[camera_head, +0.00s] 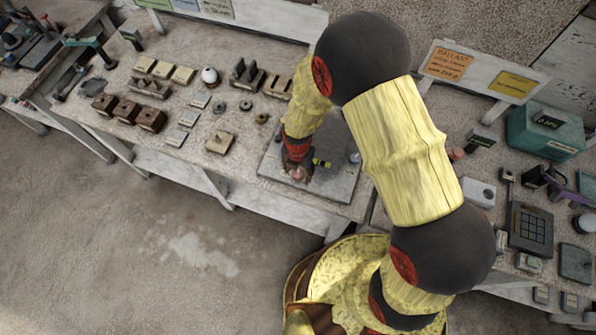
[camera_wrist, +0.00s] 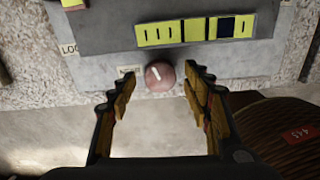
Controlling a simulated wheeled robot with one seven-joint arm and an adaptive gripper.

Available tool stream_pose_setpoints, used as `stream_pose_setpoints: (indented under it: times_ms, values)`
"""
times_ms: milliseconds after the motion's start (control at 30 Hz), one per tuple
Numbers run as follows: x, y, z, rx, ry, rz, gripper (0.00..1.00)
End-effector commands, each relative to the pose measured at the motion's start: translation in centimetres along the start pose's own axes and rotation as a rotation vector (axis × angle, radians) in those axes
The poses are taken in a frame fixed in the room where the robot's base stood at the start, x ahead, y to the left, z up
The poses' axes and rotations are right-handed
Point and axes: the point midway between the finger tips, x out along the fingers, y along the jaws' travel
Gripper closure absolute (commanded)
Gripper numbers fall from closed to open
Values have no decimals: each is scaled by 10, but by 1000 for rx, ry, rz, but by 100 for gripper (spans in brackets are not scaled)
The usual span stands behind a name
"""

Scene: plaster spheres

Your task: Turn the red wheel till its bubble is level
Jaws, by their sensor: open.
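The red wheel (camera_wrist: 160,76) is a small round knob with a white mark, on the front of a grey plate (camera_wrist: 95,27). In the wrist view it lies between the tips of my gripper (camera_wrist: 160,79). My gripper is open, with a fingertip on either side of the wheel and visible gaps. A yellow-green level strip (camera_wrist: 170,33) with black lines sits above the wheel; a dark block (camera_wrist: 227,27) fills a part right of its middle. In the head view my gripper (camera_head: 297,172) is low over the plate's front edge, largely hiding the wheel.
Wooden blocks (camera_head: 151,118), small weights and a white ball (camera_head: 209,75) stand on the bench to the left. A teal case (camera_head: 545,130) and a dark keypad (camera_head: 530,227) stand on the right. Bare floor lies in front.

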Motion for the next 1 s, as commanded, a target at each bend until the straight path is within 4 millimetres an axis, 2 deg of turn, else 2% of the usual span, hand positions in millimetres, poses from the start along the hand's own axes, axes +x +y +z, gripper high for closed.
stream_pose_setpoints:
  times_ms: [367,1000]
  values:
    - [5,0,0,1,1,-1,52]
    - [5,0,0,1,0,0,88]
